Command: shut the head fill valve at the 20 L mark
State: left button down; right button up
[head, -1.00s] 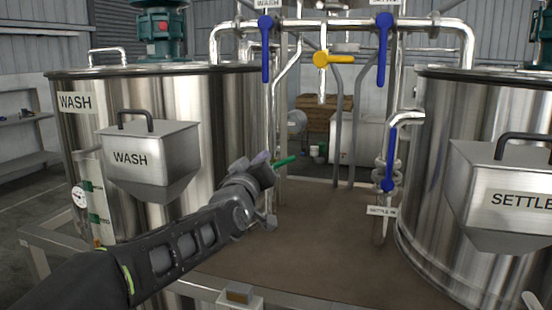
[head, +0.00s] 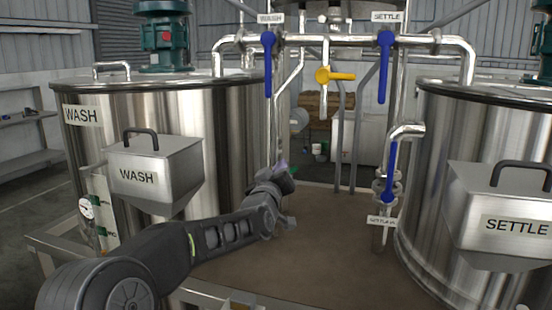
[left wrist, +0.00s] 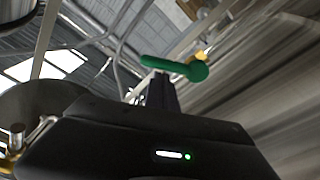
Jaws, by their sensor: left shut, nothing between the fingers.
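Which valve is the head fill valve I cannot tell by label. A green valve lever (left wrist: 175,67) lies crosswise in the left wrist view, just beyond my left gripper (left wrist: 160,92); touching or apart is unclear. In the head view, my left gripper (head: 280,172) is shut and empty beside the wash tank (head: 235,125), and the green lever is hidden. A yellow lever (head: 340,77) points sideways on the middle pipe. Blue levers under the WASH (head: 268,65) and SETTLE (head: 384,70) signs hang down. The sight gauge (head: 101,208) is too small to read. My right gripper is out of view.
The settle tank (head: 435,140) stands at right, with a lower blue lever (head: 391,172) on its side pipe. Grey hoppers marked WASH (head: 150,175) and SETTLE (head: 500,220) jut forward. The brown deck (head: 330,240) between the tanks is clear.

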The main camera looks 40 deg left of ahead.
pick_arm(q)
jog(key=shift+f, duration=0.15)
dwell(0.3)
jog(key=shift+d+f+m+b, duration=0.1)
jog(key=shift+d+m+b, duration=0.1)
jog(key=shift+m+b, duration=0.3)
